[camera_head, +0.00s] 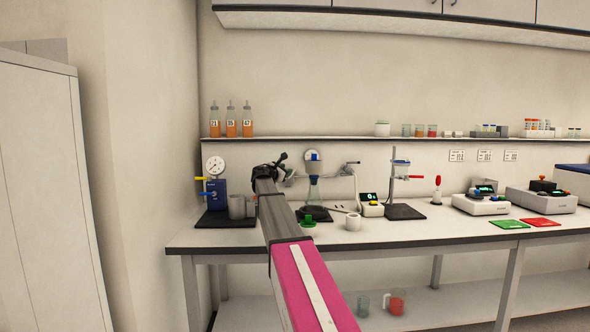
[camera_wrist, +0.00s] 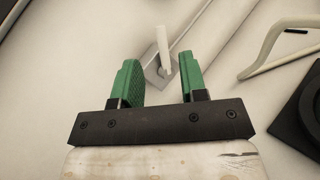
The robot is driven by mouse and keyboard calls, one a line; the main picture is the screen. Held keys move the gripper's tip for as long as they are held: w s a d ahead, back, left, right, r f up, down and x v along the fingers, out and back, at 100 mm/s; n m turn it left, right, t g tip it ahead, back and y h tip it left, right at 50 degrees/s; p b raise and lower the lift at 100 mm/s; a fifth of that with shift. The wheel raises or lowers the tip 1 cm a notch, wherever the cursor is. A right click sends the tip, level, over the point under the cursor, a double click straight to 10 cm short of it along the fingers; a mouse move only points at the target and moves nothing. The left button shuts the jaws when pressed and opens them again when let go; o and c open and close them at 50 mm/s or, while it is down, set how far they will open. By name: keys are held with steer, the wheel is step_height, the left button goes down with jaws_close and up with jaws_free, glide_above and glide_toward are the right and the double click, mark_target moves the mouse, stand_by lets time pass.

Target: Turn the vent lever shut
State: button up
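My gripper (camera_head: 281,164) is at the far end of my arm, above the bench near the back wall. In the wrist view my gripper (camera_wrist: 160,60) has its two green fingers apart with nothing clamped. A pale lever (camera_wrist: 163,46) on a light grey base shows between and just beyond the fingertips; I cannot tell whether they touch. In the head view a blue box (camera_head: 216,192) with a round gauge (camera_head: 214,166) carries a yellow lever (camera_head: 201,179) and a red lever (camera_head: 207,193). I cannot tell which of these levers is the vent lever.
A bent pale tube (camera_wrist: 285,30) and a black base (camera_wrist: 302,110) lie right of the fingers. Bottles (camera_head: 231,121) stand on the shelf above.

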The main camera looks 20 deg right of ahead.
mark_target(295, 168)
steer(key=x, duration=0.9)
steer(key=shift+d, duration=0.1)
jaws_close()
